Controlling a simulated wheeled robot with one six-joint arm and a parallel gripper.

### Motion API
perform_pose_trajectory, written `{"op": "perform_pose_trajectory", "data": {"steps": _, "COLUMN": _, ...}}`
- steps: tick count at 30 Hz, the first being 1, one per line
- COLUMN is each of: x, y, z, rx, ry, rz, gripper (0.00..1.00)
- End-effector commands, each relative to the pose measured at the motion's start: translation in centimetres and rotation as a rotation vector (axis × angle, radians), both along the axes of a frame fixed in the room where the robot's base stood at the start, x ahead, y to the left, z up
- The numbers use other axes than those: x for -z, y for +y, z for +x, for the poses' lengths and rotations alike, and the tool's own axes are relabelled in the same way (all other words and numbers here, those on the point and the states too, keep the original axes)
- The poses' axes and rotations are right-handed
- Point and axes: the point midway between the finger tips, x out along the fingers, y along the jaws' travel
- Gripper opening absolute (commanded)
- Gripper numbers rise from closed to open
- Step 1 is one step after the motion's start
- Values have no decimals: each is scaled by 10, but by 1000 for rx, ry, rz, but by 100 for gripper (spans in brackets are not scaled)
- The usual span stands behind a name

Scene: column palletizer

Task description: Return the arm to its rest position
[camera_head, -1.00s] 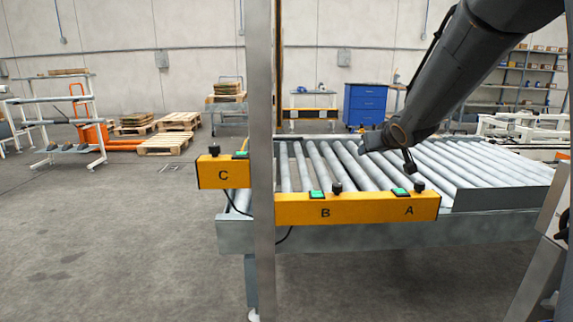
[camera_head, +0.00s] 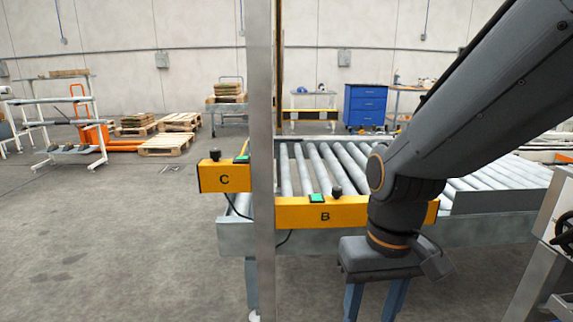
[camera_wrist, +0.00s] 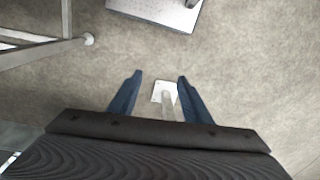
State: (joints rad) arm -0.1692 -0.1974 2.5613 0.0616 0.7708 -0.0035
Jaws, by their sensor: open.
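My gripper (camera_head: 375,302) hangs from my dark grey arm at the lower right of the head view, pointing down. It is in front of the roller conveyor's near side. Its two blue fingers are apart with nothing between them, and their tips run out of the bottom of the head view. In the wrist view my gripper (camera_wrist: 157,85) is also open and empty above the grey floor. My arm covers the right part of the yellow control box and its A label.
The roller conveyor (camera_head: 345,236) stands behind my gripper. Yellow control boxes marked C (camera_head: 224,177) and B (camera_head: 300,212) are on its near edge. A grey post (camera_head: 263,120) stands upright left of my arm. The floor at the left (camera_head: 110,240) is clear.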

Motion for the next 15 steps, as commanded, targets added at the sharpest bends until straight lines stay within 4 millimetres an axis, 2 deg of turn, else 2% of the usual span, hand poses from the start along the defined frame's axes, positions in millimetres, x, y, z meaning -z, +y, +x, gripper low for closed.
{"op": "perform_pose_trajectory", "data": {"steps": 1, "x": -9, "y": -4, "z": -2, "rx": 11, "ry": 3, "rz": -3, "gripper": 45}}
{"op": "perform_pose_trajectory", "data": {"steps": 15, "x": -54, "y": -45, "z": -4, "rx": 113, "ry": 5, "rz": -32, "gripper": 45}}
